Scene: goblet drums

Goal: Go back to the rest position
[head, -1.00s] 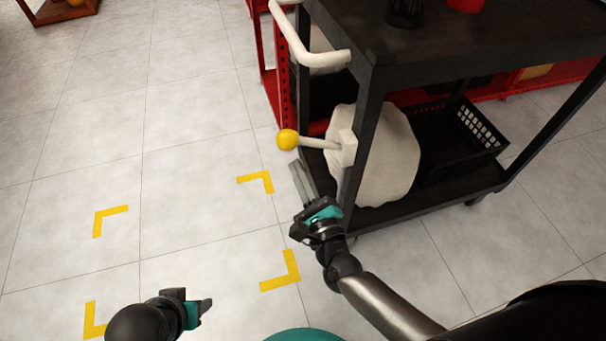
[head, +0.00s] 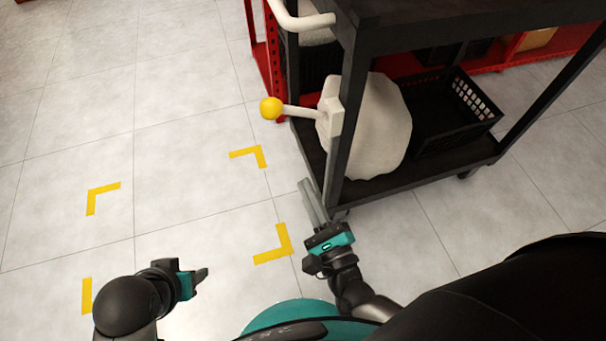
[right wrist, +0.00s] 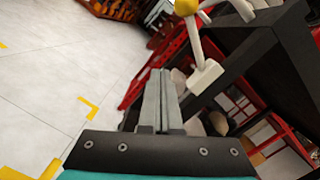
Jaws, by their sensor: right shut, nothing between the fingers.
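My right gripper (head: 312,203) is shut and empty. In the head view it is low, beside the near left leg of the black cart (head: 405,40), and I cannot tell if it touches. In the right wrist view the closed fingers (right wrist: 159,98) point toward the cart and its lever. My left gripper (head: 200,280) is low at the left in the head view, over the floor, with nothing seen in it. Its finger gap is too small to make out.
A white lever with a yellow ball knob (head: 271,108) sticks out left from the cart, above my right gripper. A pale sack-like object (head: 385,130) and a black basket (head: 455,115) sit on the lower shelf. Yellow corner marks (head: 275,245) lie on the open tiled floor at left.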

